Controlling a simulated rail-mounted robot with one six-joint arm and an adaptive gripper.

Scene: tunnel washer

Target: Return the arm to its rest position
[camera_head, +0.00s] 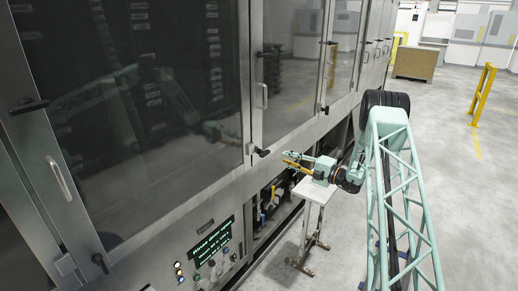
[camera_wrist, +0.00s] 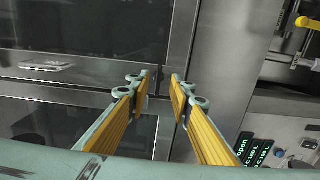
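My gripper (camera_head: 287,160) is mint green with yellow finger pads. In the head view it points left toward the steel front of the tunnel washer (camera_head: 245,190), above a small white stand. In the wrist view my gripper (camera_wrist: 161,88) has its two fingers apart, with nothing seen held between them. A dark door latch (camera_wrist: 159,78) shows in the gap, seemingly beyond the fingertips; the exact distance is unclear. My arm reaches in from the right side of the head view.
The white stand (camera_head: 311,191) is under my gripper. Door handles (camera_head: 57,167) project from the washer front. A lit control panel (camera_head: 211,240) is below the doors. Yellow barrier posts (camera_head: 483,92) and a brown box (camera_head: 414,63) stand farther off. Open floor lies to the right.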

